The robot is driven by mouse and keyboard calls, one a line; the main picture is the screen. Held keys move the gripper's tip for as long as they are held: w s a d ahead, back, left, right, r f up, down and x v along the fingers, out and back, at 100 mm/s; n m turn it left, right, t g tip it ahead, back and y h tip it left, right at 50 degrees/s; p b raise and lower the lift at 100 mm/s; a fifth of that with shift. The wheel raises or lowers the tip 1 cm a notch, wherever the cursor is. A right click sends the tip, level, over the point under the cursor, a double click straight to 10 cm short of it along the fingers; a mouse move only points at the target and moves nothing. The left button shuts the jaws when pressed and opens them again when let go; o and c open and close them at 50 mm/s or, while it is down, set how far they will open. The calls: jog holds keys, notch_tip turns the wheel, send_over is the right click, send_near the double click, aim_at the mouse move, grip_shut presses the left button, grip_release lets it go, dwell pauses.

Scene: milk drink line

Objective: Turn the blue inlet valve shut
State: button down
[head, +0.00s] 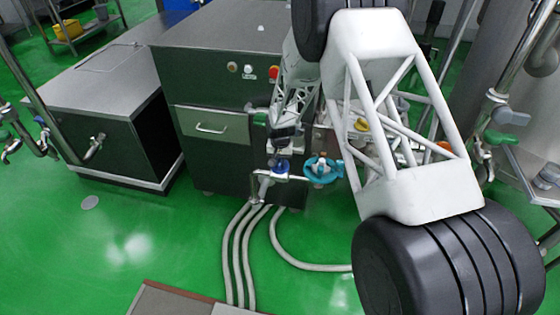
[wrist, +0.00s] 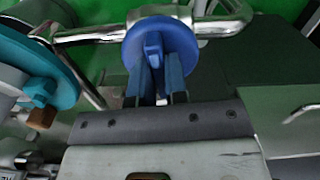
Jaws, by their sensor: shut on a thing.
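The blue inlet valve (head: 281,168) is a round blue knob on a metal pipe at the front of the dark cabinet. In the wrist view its blue disc (wrist: 185,40) faces me, with a raised grip bar (wrist: 153,48) across its middle. My gripper (wrist: 157,68) is shut on that bar, one finger on each side of it. In the head view my gripper (head: 282,152) comes down onto the valve from above, and the fingertips are too small to make out. Part of the knob is hidden behind the fingers.
A larger teal handwheel (head: 322,170) sits close to the right of the blue valve; it also shows at the left of the wrist view (wrist: 42,88). The dark cabinet (head: 212,161) stands behind. Pale hoses (head: 240,250) run across the green floor below. Open floor lies to the left.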

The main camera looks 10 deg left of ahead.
aim_at(280, 161)
jog(key=shift+m, duration=0.7)
jog(key=c, duration=1.1)
grip_release()
jog(key=shift+c, duration=0.2)
jog(key=shift+r, duration=3.95)
